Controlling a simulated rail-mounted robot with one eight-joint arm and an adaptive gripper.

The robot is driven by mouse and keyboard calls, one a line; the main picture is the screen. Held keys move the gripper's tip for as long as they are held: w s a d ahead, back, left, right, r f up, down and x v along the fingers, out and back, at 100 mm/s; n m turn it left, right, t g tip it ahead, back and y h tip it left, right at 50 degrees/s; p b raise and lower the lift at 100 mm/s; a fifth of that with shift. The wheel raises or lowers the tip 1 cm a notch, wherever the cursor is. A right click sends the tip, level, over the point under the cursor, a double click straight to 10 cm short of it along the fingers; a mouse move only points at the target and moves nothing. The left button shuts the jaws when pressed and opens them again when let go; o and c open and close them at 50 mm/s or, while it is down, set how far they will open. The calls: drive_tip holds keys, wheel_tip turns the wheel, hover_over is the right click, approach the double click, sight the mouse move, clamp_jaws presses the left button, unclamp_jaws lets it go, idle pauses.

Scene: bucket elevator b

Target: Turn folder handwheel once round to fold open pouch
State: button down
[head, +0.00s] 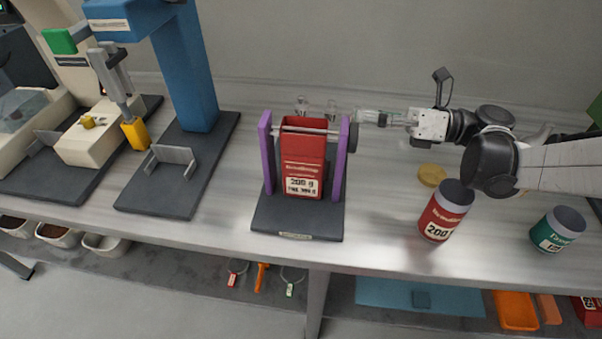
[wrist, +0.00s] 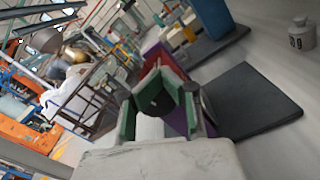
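The folder (head: 265,155) has two purple uprights on a dark base, with a thin bar across the top. A red pouch (head: 303,165) labelled 200 g stands upright between the uprights, its top open. The dark round handwheel (head: 352,137) is on the right upright. My gripper (head: 360,117) is just right of the handwheel, pointing left at it. In the wrist view, my green-padded fingers (wrist: 157,105) are spread apart, with the dark handwheel (wrist: 153,96) showing between them. I cannot tell whether they touch it.
A red 200 g can (head: 446,212) and a green can (head: 557,229) stand on the bench to the right. A yellow disc (head: 432,175) lies under my arm. A blue press (head: 185,75) is on the left.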

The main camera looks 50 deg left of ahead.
drive_tip(key=shift+s+d+r, duration=0.5)
drive_tip(key=shift+s, duration=0.05)
drive_tip(key=shift+s+d+r+b, duration=0.1)
drive_tip(key=shift+s+d+b, duration=0.1)
drive_tip(key=shift+b, duration=0.2)
drive_tip(key=shift+s+d, duration=0.2)
drive_tip(key=shift+s, duration=0.05)
idle(0.4)
drive_tip(key=shift+r, duration=0.25)
drive_tip(key=v, duration=0.6)
drive_tip(key=shift+r+b, duration=0.25)
drive_tip(key=shift+b, duration=0.05)
idle(0.3)
